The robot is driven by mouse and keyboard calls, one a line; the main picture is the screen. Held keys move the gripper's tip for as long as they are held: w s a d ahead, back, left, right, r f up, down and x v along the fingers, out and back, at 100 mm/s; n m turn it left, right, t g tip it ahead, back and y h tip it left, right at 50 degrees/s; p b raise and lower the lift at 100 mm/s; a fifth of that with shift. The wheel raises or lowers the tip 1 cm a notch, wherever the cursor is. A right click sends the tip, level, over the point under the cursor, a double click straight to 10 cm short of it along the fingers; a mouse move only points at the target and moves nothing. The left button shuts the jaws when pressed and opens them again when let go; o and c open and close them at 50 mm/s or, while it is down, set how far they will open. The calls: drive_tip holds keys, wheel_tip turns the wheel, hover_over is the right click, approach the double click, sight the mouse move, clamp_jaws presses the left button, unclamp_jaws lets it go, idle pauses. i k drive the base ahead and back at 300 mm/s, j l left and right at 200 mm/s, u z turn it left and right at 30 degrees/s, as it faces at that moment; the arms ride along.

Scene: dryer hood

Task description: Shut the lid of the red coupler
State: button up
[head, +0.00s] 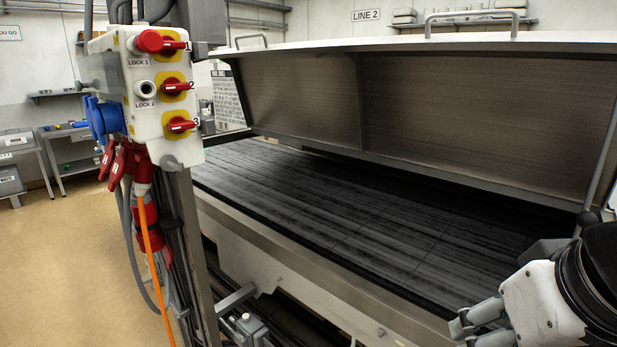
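Red connector parts hang under the white control box at the left. Red flaps (115,166) stick out at its lower left and look raised and tilted. A red plug (141,166) sits beside them under the box. A larger red coupler body (147,215) hangs lower, by the orange cable; I cannot tell for certain which flap is its lid. My gripper (468,328) is at the bottom right, over the front edge of the dryer bed and far from the red parts.
The white control box (150,95) with several red switches stands on a metal post (190,250). A blue socket (103,117) is on its left side. The dryer bed (350,215) lies under a raised hood (430,100). Open floor (70,270) lies left.

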sight(168, 255)
drive_tip(key=u, duration=0.4)
drive_tip(key=j+u, duration=0.1)
drive_tip(key=u, duration=0.7)
drive_tip(key=i+j+u, duration=0.1)
drive_tip(key=u, duration=0.3)
